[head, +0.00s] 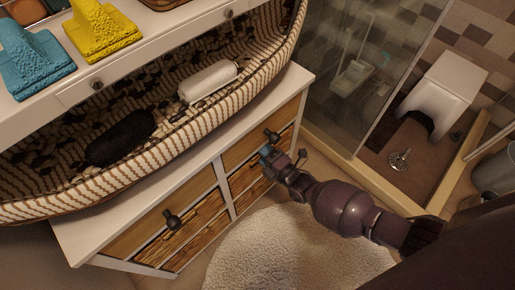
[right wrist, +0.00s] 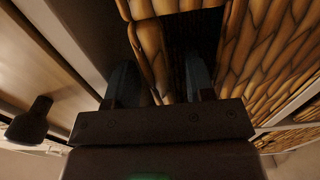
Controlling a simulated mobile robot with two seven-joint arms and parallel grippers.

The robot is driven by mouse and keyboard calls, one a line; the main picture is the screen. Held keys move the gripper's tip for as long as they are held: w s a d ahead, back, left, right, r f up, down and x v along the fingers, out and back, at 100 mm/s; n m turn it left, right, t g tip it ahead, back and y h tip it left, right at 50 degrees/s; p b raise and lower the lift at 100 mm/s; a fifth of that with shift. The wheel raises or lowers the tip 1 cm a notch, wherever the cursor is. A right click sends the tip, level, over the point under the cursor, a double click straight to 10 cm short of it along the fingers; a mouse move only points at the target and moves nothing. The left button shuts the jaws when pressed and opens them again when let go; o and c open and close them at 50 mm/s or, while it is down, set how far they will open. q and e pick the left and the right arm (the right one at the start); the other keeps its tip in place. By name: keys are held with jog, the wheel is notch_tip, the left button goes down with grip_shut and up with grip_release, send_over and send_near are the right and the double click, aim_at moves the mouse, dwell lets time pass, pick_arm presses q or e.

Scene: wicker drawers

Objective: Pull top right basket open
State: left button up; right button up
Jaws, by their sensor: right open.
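The white cabinet (head: 225,160) has wooden drawer fronts with dark knobs, and wicker baskets below them. The top right wicker basket (head: 243,178) sits under the right wooden drawer, partly hidden by my right gripper. In the right wrist view its woven front (right wrist: 262,50) has a dark opening (right wrist: 190,45) beside a wicker strip. My right gripper (head: 268,153) is open at this front, just below the right knob (head: 272,135). In the wrist view its fingers (right wrist: 160,85) lie either side of the strip, the right one over the dark opening; I cannot tell contact. My left gripper is out of view.
A large woven basin (head: 215,110) with a white roll and a dark item stands on the cabinet top. The left drawer knob (head: 170,218) sticks out. A pale rug (head: 290,250) lies in front. A glass shower panel (head: 345,70) stands to the right.

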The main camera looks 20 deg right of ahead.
jog(key=shift+x, duration=0.95)
grip_shut()
